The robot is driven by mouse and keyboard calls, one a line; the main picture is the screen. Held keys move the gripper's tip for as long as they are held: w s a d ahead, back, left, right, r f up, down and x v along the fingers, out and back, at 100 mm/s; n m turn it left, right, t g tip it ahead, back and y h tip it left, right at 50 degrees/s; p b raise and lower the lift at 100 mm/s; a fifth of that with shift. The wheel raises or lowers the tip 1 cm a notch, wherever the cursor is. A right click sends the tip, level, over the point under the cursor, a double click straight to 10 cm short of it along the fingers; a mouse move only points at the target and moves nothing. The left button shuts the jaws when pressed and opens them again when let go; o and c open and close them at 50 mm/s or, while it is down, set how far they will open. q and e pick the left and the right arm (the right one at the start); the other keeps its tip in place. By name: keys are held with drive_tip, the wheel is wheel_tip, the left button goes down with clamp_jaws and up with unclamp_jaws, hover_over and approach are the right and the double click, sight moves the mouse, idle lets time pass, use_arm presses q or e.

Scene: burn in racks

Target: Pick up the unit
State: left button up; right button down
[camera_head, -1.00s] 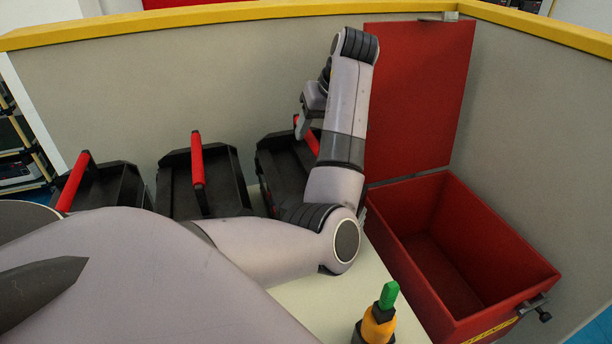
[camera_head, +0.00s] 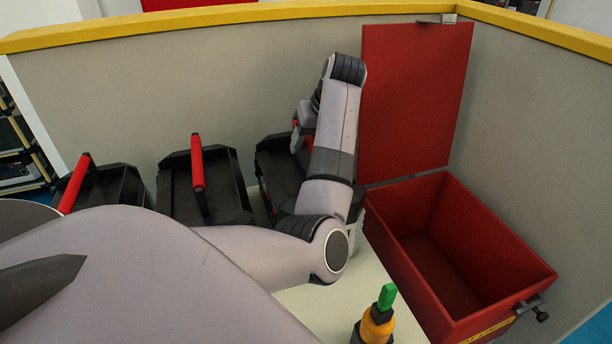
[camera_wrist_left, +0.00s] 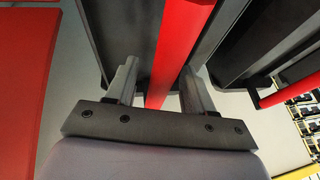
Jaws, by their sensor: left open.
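Three black units with red handles stand in a row: a left one (camera_head: 105,187), a middle one (camera_head: 225,182) and a right one (camera_head: 277,168). My left gripper (camera_head: 298,142) is at the right unit, which my arm partly covers. In the left wrist view my gripper (camera_wrist_left: 160,88) is open, with one finger on each side of the red handle (camera_wrist_left: 178,45). I cannot tell whether the fingers touch the handle. My right gripper is out of view.
A red open box (camera_head: 440,270) with its lid (camera_head: 415,100) raised stands to the right. A green and orange object (camera_head: 378,322) stands upright on the pale table (camera_head: 335,300). Grey walls with a yellow top rail (camera_head: 250,13) close off the back and right.

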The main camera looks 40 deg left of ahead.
use_arm(q)
drive_tip(key=shift+f, duration=0.15)
idle(0.3)
drive_tip(key=shift+c, duration=0.4)
clamp_jaws()
idle(0.8)
drive_tip(key=shift+w+a+r, duration=0.1)
drive_tip(key=shift+w+r, duration=0.1)
drive_tip(key=shift+r, duration=0.2)
